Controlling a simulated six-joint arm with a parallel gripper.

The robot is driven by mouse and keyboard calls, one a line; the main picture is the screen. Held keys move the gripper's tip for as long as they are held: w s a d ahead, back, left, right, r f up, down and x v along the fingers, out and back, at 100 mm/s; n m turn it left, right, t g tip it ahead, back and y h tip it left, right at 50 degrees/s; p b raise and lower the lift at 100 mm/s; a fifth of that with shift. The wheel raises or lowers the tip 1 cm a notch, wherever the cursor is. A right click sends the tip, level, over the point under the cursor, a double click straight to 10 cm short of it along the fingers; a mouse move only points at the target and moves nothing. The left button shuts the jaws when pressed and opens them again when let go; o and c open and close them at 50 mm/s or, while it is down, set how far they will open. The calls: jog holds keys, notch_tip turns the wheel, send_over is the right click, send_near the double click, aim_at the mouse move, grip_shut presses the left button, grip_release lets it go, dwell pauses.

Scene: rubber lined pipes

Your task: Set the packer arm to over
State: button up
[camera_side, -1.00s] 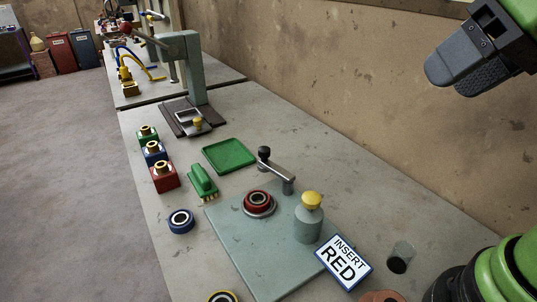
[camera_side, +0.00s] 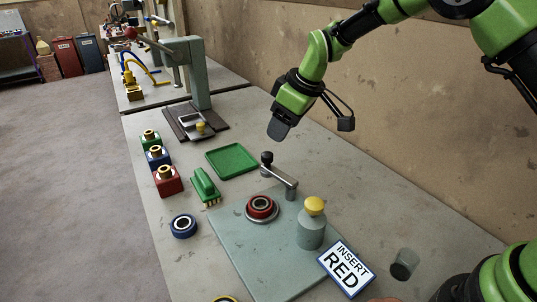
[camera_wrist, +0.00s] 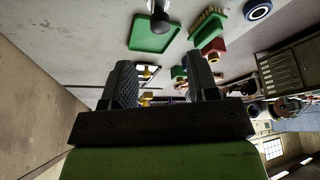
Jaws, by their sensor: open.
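The packer arm (camera_side: 281,178) is a grey crank with a black knob (camera_side: 267,158) on a short post at the far edge of the pale blue-grey plate (camera_side: 262,262). It points away from the red ring (camera_side: 262,207), which sits in a round seat on the plate. In the side view my gripper (camera_side: 278,130) hangs above and beyond the knob, apart from it. In the wrist view my gripper (camera_wrist: 160,85) shows two separated fingers with nothing between them, and the dark knob (camera_wrist: 160,18) is at the top edge.
A green tray (camera_side: 232,161), a green brush (camera_side: 205,186) and a blue ring (camera_side: 184,226) lie nearby. A grey bottle with a yellow cap (camera_side: 312,224) and an INSERT RED sign (camera_side: 345,268) stand to the right. A press (camera_side: 198,80) stands behind. Red, blue and green blocks line the left edge.

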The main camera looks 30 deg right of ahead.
aim_at(269, 154)
jog(key=x, duration=0.9)
jog(key=shift+a+f, duration=0.1)
jog(key=shift+f, duration=0.2)
grip_shut()
